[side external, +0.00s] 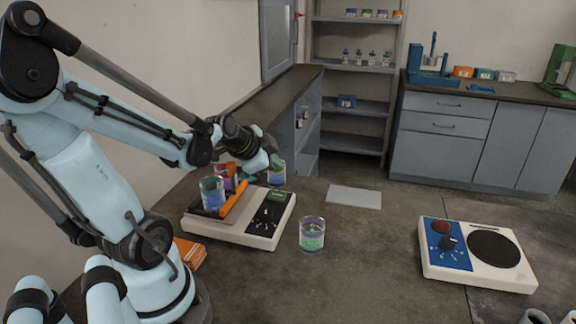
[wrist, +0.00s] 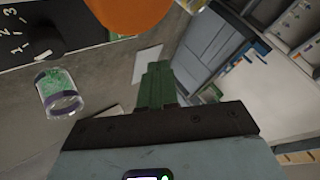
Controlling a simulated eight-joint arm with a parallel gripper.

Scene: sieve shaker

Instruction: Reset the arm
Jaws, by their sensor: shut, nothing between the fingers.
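My gripper (side external: 276,160) hangs above the far side of the white shaker (side external: 235,233). Its green fingers (wrist: 157,85) are together and empty in the wrist view. The shaker has a black knob panel and a slanted orange bar (side external: 236,200).
A white device with a blue panel and black round plate (side external: 492,248) stands at the right. A flat grey plate (side external: 354,197) lies behind the beaker. An orange box (side external: 190,252) lies beside my arm. Cups are at the lower right edge. The table middle is clear.

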